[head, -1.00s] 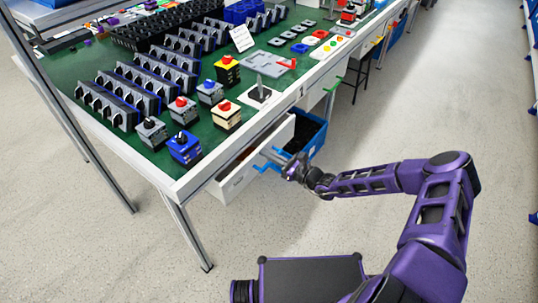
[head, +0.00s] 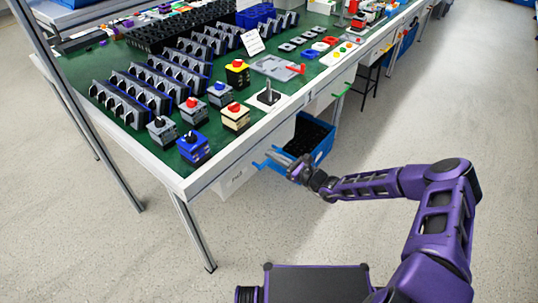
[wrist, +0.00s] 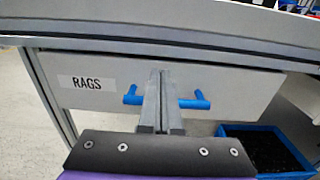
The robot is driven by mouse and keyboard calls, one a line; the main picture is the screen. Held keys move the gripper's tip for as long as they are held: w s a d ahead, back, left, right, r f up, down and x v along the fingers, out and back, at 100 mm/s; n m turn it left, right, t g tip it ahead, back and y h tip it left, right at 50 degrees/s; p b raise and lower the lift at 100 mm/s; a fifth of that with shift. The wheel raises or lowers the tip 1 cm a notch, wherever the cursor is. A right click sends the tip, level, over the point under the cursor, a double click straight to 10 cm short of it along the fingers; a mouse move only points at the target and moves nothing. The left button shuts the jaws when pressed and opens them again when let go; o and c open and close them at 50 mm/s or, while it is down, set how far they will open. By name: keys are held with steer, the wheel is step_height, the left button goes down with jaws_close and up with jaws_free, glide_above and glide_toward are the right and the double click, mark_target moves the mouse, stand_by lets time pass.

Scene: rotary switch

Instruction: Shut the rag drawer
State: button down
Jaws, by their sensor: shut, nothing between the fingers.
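The rag drawer (head: 236,180) is a white front under the near corner of the workbench. It looks flush or nearly flush with the bench edge, and no open interior shows. In the wrist view the drawer front (wrist: 235,85) carries a "RAGS" label (wrist: 86,83) and a blue bar handle (wrist: 195,103). My gripper (wrist: 161,72) is shut and empty, its fingers pointing at the middle of the drawer front and crossing in front of the handle. I cannot tell whether the tips touch. In the head view my gripper (head: 275,157) partly hides the handle.
A blue bin (head: 322,148) with dark contents stands under the bench, right of the drawer; it also shows in the wrist view (wrist: 268,135). A bench leg (head: 192,232) is at the left. Switches and button boxes cover the green benchtop (head: 205,115). The floor in front is clear.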

steer(key=v, duration=1.1)
steer(key=shift+p, duration=0.45)
